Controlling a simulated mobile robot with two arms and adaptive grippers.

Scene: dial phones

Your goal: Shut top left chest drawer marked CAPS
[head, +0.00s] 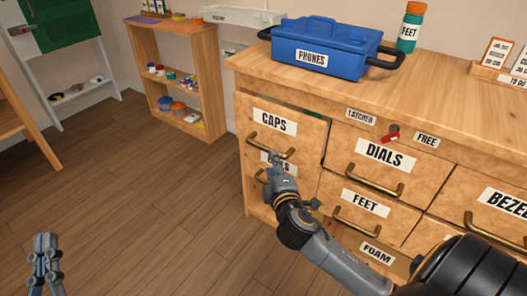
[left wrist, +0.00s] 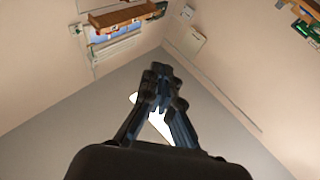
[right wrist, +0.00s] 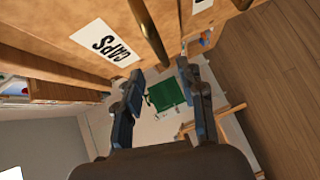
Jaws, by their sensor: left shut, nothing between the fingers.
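The CAPS drawer (head: 295,124) is at the top left of the wooden chest. It stands slightly out, with a dark gap and a strip of green along its top edge. Its brass handle (head: 271,150) runs below the label, and the handle (right wrist: 150,35) also shows in the right wrist view. My right gripper (head: 270,161) is open at the handle, which appears ahead of the gap between the fingers; I cannot tell whether they touch it. My left gripper (head: 45,242) is shut and empty, low at the left, well away from the chest.
A red latch (head: 391,136) sits between the LATCHED and FREE labels. The DIALS drawer (head: 371,165) is just right of the CAPS drawer. A blue PHONES toolbox (head: 320,45) stands on the chest top. A small shelf (head: 178,75) stands behind. The floor at left is clear.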

